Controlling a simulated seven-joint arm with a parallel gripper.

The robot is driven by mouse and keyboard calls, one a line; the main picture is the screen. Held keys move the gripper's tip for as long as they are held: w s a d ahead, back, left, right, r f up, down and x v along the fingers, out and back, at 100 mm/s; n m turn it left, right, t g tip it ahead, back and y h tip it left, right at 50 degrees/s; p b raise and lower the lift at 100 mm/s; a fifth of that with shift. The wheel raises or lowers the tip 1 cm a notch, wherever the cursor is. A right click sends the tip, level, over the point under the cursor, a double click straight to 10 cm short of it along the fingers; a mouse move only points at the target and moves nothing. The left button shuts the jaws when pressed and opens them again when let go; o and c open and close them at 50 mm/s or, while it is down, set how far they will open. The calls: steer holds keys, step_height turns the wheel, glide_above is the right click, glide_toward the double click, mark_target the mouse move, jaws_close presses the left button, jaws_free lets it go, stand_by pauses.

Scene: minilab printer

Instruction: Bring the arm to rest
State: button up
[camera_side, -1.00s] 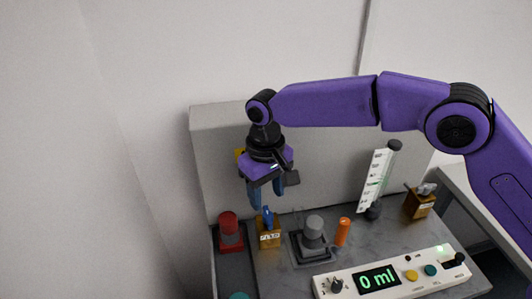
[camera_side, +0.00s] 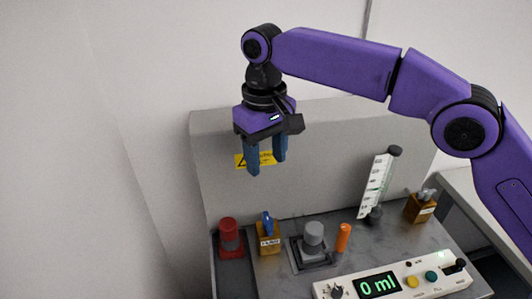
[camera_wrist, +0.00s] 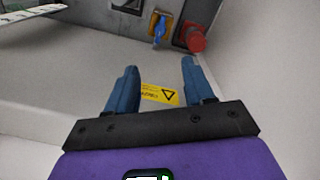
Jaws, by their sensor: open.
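My gripper (camera_side: 267,168) hangs from the purple arm with its blue fingers pointing down. It is open and empty, well above the worktop, in front of the grey back panel (camera_side: 325,150). In the wrist view my gripper (camera_wrist: 155,72) shows its two fingers apart with nothing between them. A yellow warning label (camera_side: 242,161) on the panel is partly hidden behind the fingers; it also shows in the wrist view (camera_wrist: 160,95).
A control panel (camera_side: 400,281) reads 0 ml. The air around my gripper is clear.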

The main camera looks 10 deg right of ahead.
stand_by(0.4)
steer(key=s+d+f+n, duration=0.2)
steer(key=s+d, duration=0.7)
steer(key=d, duration=0.4)
steer(key=s+d+f+n, duration=0.1)
steer(key=s+d+n, duration=0.2)
steer(key=s+d, duration=0.7)
steer(key=s+d+f+n, duration=0.2)
steer(key=s+d, duration=0.8)
steer(key=d, duration=0.6)
steer(key=shift+s+f+y, duration=0.25)
steer(key=shift+f+y, duration=0.1)
steer(key=shift+y, duration=0.05)
